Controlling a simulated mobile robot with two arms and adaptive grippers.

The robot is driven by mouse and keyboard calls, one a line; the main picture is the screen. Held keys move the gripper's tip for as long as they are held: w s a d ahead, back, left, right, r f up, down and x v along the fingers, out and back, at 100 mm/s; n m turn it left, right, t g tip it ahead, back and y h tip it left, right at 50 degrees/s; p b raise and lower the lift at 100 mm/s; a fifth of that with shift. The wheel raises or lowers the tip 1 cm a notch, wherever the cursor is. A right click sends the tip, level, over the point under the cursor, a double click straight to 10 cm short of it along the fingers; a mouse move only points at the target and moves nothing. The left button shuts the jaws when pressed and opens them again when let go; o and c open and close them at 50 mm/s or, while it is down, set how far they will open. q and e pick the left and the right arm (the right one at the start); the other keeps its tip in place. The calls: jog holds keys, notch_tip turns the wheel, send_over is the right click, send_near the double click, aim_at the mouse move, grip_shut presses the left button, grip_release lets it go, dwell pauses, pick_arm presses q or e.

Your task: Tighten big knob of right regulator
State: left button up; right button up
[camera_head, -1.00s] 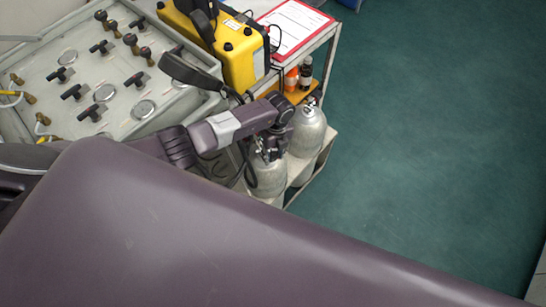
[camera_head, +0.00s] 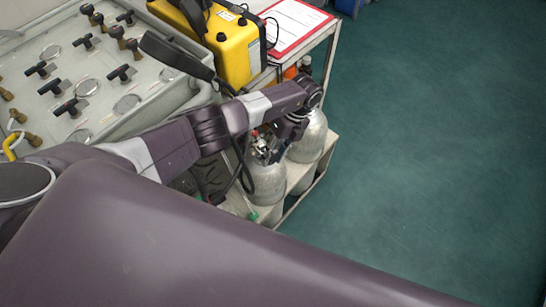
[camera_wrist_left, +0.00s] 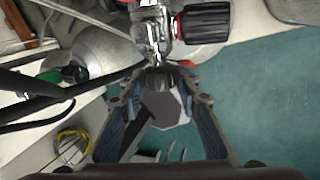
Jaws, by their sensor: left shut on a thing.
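Two silver air cylinders stand side by side in the head view, a nearer one (camera_head: 268,184) and a farther one (camera_head: 309,138). A regulator with metal and red parts (camera_head: 262,146) sits on top of the nearer one. My left gripper (camera_head: 280,148) reaches down beside it. In the left wrist view, the fingers of my left gripper (camera_wrist_left: 162,100) are around a dark knob with a grey angular face (camera_wrist_left: 165,105) and shut on it. A ribbed black knob with a red ring (camera_wrist_left: 205,22) sits beyond the fingertips, untouched. My right gripper is not in view.
A panel with several valves and gauges (camera_head: 55,60) is at the left. A yellow case (camera_head: 233,50) and a red-edged clipboard (camera_head: 296,22) lie on the trolley. Black hoses (camera_wrist_left: 35,85) run close to the left finger. The green floor (camera_head: 430,130) at the right is clear.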

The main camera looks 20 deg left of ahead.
pick_arm(q)
jog(key=o, duration=1.2)
jog(key=shift+c, duration=0.2)
jog(key=v, duration=1.2)
jog(key=shift+d, duration=0.1)
